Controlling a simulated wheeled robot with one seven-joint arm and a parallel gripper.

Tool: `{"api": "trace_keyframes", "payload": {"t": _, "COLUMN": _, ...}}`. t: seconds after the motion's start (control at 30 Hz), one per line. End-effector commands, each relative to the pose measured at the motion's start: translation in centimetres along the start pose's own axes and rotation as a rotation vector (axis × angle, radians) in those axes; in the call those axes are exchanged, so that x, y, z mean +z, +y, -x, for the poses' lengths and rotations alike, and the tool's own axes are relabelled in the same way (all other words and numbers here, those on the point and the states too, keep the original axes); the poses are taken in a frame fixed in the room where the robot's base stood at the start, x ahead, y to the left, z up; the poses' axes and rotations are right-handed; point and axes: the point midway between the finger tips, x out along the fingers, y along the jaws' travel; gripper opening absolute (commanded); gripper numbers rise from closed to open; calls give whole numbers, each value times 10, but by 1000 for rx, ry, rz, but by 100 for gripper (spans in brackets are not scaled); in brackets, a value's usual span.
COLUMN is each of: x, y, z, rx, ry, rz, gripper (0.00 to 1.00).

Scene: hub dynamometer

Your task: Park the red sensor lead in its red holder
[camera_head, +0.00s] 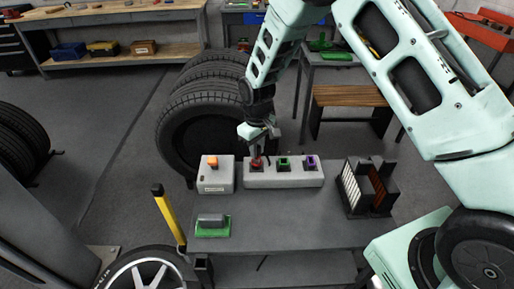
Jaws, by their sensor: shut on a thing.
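My gripper (257,153) points down over the left end of a light grey block (304,180) on the table. It is shut on a small dark and red piece, which I take for the red sensor lead (256,163). The block carries a green holder (284,163) in the middle and a purple holder (311,161) at the right. Red shows at the block's left end, right below my fingers. Lead and red holder run together there, so I cannot tell whether the lead is seated or just above.
A grey box with an orange top piece (212,160) stands left of the block. A dark rack (369,190) stands at the right. A grey piece on a green base (212,225) lies near the front left, beside a yellow post (168,217). The table's middle is clear.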

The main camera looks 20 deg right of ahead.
Motion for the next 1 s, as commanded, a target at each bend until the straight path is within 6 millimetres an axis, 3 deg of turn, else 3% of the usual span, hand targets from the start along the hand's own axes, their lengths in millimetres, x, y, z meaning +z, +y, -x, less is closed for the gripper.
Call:
{"api": "trace_keyframes", "payload": {"t": 0.93, "x": 0, "y": 0, "z": -13, "rx": 0, "ry": 1, "rz": 0, "gripper": 0}}
{"api": "trace_keyframes", "payload": {"t": 0.97, "x": 0, "y": 0, "z": -13, "rx": 0, "ry": 1, "rz": 0, "gripper": 20}}
{"api": "trace_keyframes", "payload": {"t": 1.0, "x": 0, "y": 0, "z": -13, "rx": 0, "ry": 1, "rz": 0, "gripper": 31}}
